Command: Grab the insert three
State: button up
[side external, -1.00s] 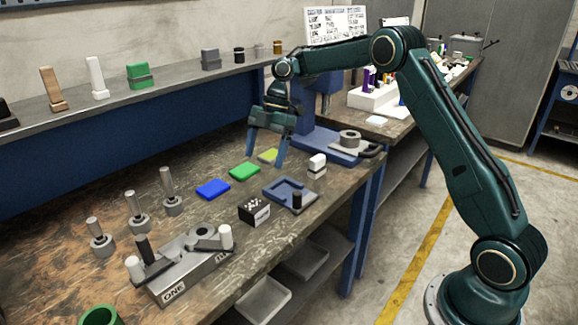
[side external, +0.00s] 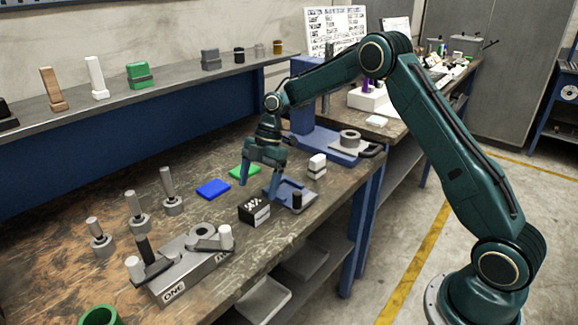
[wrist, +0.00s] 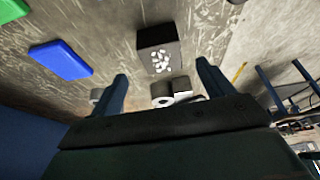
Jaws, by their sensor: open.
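Three grey inserts with upright rods stand at the left of the bench: a front one (side external: 102,243), a middle one (side external: 138,218) and a back one (side external: 172,204). I see no number on them, so I cannot tell which is insert three. My gripper (side external: 260,187) is open and empty, pointing down over the bench beside the blue tray-like fixture (side external: 272,193). It is well to the right of the inserts. In the wrist view, the open fingers of my gripper (wrist: 162,82) show with a black block with white marks (wrist: 160,58) beyond them.
A blue block (side external: 213,188) and a green block (side external: 243,171) lie near my gripper. A grey fixture marked ONE (side external: 190,265) stands in front of the inserts, and a green ring (side external: 98,315) lies at the front edge. A white-topped piece (side external: 317,163) stands to the right.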

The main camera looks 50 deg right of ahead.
aim_at(254, 204)
jog(key=shift+x, duration=2.6)
jog(key=shift+s, duration=0.1)
grip_shut()
jog(key=shift+r, duration=0.15)
